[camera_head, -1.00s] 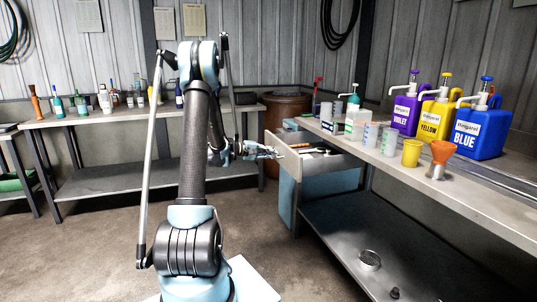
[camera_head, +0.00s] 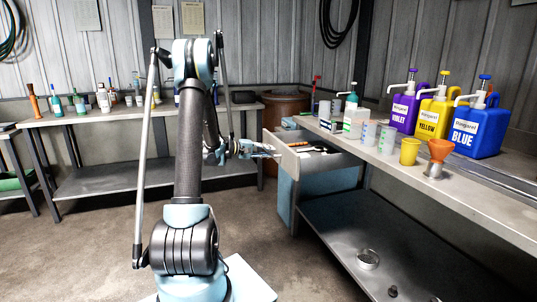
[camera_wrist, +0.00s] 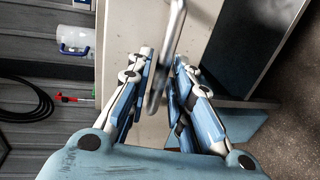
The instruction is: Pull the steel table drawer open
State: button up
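The steel table drawer (camera_head: 326,161) stands pulled out from under the right-hand steel table (camera_head: 450,195), and its inside shows some small items. Its front panel (camera_head: 287,165) faces left. My gripper (camera_head: 276,153) is at the upper part of that panel. In the wrist view, the metal bar handle (camera_wrist: 172,50) runs between the two fingers of my gripper (camera_wrist: 166,72). The fingers are apart, with a visible gap beside the handle, and show no clear grip on it. The pale panel lies behind them.
Violet (camera_head: 404,112), yellow (camera_head: 437,113) and blue (camera_head: 475,132) dispensers stand on the right table with several cups. A brown barrel (camera_head: 287,108) is in the corner. A bench (camera_head: 60,120) with bottles lines the back wall. The floor left of the drawer is clear.

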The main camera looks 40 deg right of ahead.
jog(key=v, duration=1.1)
jog(key=s+a+r+n+t+y, duration=0.1)
jog(key=s+a+t+y, duration=0.3)
jog(key=a, duration=0.8)
jog(key=s+a+r+n+t+y, duration=0.15)
jog(key=s+a, duration=0.35)
jog(key=a, duration=0.6)
jog(key=s+a+f+t+y, duration=0.1)
jog(key=s+a+f+y, duration=0.3)
jog(key=s+a, duration=0.5)
jog(key=s+a+f+n+y, duration=0.1)
jog(key=s+a+f+y, duration=0.3)
jog(key=s+a, duration=0.5)
jog(key=a+y, duration=0.1)
jog(key=a, duration=0.5)
jog(key=shift+a+f+t, duration=0.25)
jog(key=shift+f+t, duration=0.05)
jog(key=shift+t, duration=0.05)
